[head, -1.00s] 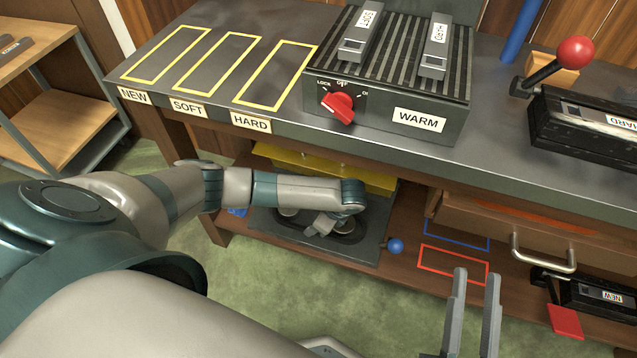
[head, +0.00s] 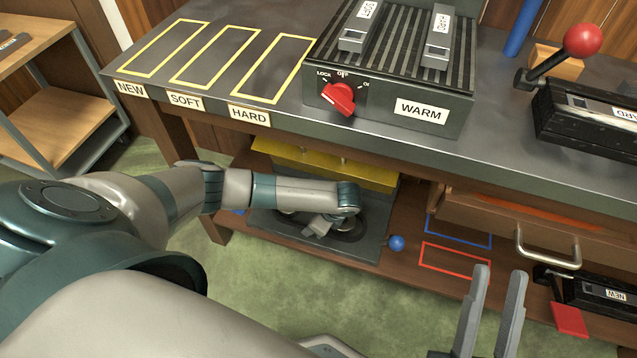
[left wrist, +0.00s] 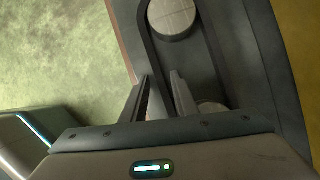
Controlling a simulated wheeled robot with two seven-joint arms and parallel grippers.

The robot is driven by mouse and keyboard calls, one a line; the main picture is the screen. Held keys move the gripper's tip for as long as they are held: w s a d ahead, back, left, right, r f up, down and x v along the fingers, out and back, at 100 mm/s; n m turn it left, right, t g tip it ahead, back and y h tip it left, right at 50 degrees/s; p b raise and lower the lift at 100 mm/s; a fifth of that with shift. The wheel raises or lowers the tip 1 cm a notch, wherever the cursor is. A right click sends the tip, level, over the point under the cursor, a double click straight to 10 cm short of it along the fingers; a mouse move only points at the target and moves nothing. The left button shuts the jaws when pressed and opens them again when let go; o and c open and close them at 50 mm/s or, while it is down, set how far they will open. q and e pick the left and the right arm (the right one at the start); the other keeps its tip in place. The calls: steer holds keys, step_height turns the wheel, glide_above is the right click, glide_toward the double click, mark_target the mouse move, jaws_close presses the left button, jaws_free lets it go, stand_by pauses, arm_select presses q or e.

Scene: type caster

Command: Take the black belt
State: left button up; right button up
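The black belt (left wrist: 147,45) loops around two pale round pulleys on a dark grey plate on the lower shelf. In the left wrist view one pulley (left wrist: 172,18) is plain and the other is partly hidden behind a finger. In the head view the belt (head: 362,232) is mostly hidden by my left arm. My left gripper (left wrist: 160,82) is open, pointing at the belt, with one run of it appearing between the fingertips. I cannot tell whether they touch it. My right gripper (head: 496,275) is open and empty at the lower right of the head view.
A yellow plate (head: 325,163) overhangs the back of the belt unit, below the workbench (head: 290,120). A blue ball knob (head: 396,243) is at its right. A drawer handle (head: 546,252) and a black device (head: 600,297) are near my right gripper. Green floor lies in front.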

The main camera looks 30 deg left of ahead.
arm_select(q)
jaws_close()
steer(key=shift+r, duration=0.1)
